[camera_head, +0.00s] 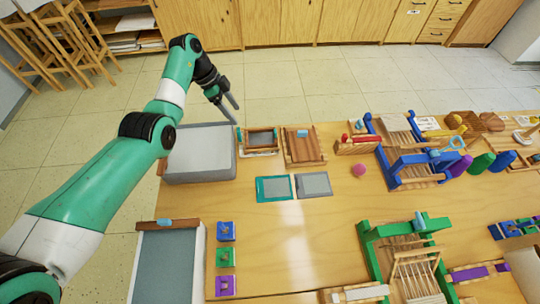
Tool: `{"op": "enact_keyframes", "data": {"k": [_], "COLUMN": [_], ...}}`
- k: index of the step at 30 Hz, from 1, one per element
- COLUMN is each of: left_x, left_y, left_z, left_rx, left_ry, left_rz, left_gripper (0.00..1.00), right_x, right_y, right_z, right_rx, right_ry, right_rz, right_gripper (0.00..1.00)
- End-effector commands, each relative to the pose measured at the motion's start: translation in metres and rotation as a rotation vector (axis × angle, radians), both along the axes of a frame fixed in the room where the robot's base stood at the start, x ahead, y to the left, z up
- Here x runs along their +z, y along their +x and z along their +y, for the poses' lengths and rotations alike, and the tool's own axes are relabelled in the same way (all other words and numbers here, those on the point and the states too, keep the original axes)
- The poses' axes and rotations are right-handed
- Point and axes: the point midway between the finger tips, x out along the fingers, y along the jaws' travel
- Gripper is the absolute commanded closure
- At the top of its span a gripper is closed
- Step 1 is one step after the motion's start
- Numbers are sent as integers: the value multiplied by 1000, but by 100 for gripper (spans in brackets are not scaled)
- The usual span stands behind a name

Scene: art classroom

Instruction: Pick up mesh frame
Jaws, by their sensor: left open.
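Two flat framed mesh panels lie side by side on the wooden table, one with a teal rim (273,188) and one with a grey rim (314,184). I cannot tell which one the task names. My left gripper (229,106) is open and empty, held high at the table's far edge beyond the panels. It is up and to the left of both and touches neither. My right gripper is out of view.
A grey tub (200,152) stands left of the panels. A wooden frame (262,139) and a wooden press (303,146) stand behind them. Blue looms (405,150) and a green loom (405,245) stand to the right.

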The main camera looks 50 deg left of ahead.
Motion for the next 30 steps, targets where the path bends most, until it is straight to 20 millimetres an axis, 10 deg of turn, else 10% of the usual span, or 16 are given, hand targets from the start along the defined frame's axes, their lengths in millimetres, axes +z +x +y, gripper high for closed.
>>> {"op": "enact_keyframes", "data": {"k": [1,6,30], "left_x": [-23,-30,-108], "left_y": [-8,-23,2], "left_z": [17,39,23], "left_rx": [34,82,80], "left_ry": [9,14,13], "left_rz": [-10,-16,-17], "left_gripper": [30,30,30], "right_x": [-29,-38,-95], "right_y": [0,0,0], "right_z": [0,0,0], "right_rx": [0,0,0], "right_ry": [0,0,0], "right_rz": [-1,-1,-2], "right_gripper": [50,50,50]}}
